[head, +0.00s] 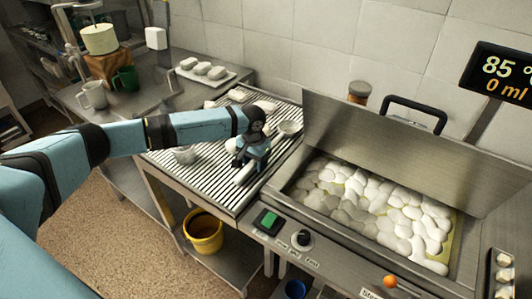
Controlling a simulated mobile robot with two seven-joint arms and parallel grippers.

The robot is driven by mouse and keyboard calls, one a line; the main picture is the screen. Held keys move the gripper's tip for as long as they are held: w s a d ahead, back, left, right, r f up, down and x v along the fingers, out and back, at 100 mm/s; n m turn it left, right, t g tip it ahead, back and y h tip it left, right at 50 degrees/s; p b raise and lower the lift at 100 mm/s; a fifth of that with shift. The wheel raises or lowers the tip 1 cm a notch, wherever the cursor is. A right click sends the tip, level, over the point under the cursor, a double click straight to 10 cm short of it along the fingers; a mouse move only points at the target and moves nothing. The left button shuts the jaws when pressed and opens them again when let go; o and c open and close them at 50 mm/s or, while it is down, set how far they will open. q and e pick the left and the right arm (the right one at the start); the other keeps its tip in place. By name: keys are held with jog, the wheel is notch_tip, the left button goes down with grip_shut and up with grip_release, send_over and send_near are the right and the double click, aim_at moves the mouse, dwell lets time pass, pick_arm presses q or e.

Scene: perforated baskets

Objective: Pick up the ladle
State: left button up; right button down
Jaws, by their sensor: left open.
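A metal ladle (289,128) with a round bowl lies on the slatted draining rack (215,190), toward its right side. Part of its handle seems hidden behind my left gripper. My left gripper (247,163) points down over the rack, just left of and nearer than the ladle's bowl. It is open; whether it touches the handle cannot be made out. My right gripper is not in view.
White rolls (264,106) and a small bowl (185,154) sit on the rack. Right of it stands a metal vat (300,196) full of white lumps, with a raised panel (400,145) behind. A yellow bucket (204,236) stands below.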

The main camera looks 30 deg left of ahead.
pick_arm(q)
grip_shut()
jog(key=shift+r, duration=0.15)
